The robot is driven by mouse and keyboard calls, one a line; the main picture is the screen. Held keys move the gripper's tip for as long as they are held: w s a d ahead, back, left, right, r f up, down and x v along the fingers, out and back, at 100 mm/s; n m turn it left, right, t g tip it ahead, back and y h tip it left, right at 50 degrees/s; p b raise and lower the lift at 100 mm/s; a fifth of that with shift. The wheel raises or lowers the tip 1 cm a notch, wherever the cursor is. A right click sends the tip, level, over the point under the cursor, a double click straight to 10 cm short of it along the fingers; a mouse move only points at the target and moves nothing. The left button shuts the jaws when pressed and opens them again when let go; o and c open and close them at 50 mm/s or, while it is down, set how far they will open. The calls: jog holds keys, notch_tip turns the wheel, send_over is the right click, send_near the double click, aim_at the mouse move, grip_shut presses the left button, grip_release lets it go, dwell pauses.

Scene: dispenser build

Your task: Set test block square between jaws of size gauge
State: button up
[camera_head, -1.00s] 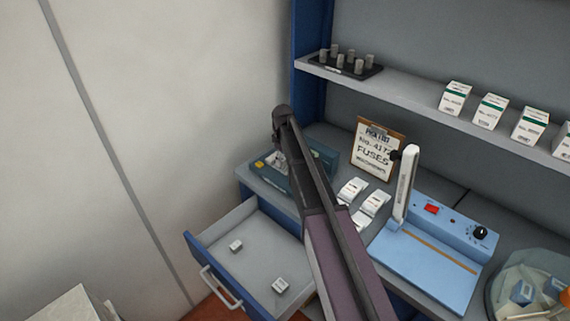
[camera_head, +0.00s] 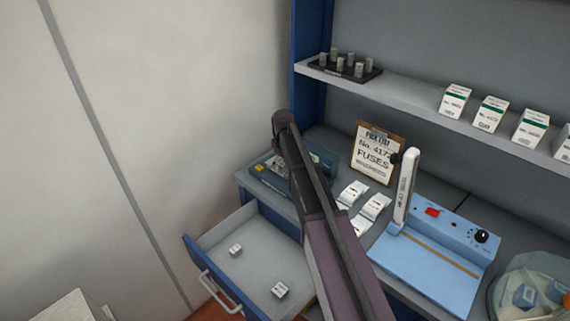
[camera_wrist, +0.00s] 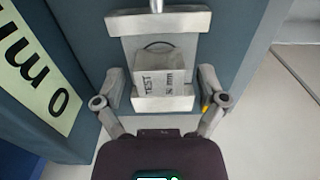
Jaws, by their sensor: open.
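The test block (camera_wrist: 162,80), a grey cube marked TEST and mm, sits between the jaws of the size gauge in the wrist view. The gauge's wide far jaw (camera_wrist: 158,21) is behind it, with a gap showing, and the near jaw (camera_wrist: 163,104) is close in front, hiding its base. The block looks slightly turned. My gripper (camera_wrist: 163,84) is open, one finger on each side of the block, apart from it. In the head view the teal gauge (camera_head: 268,181) stands at the left of the bench; my arm hides the block.
An open drawer (camera_head: 250,262) with two small boxes juts out below the bench. White packets (camera_head: 353,193), a pick-list clipboard (camera_head: 377,150) and a blue sealer (camera_head: 428,262) stand right of the gauge. A shelf (camera_head: 410,98) runs above.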

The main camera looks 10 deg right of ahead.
aim_at(283, 164)
jog(key=shift+r, duration=0.25)
notch_tip(283, 164, up, 12)
jog(key=p, duration=1.2)
jog(key=shift+f, duration=0.1)
dwell(0.6)
jog(key=shift+s, duration=0.15)
jog(key=s+m, duration=0.7)
jog(key=s, duration=2.2)
jog(key=shift+d, duration=0.4)
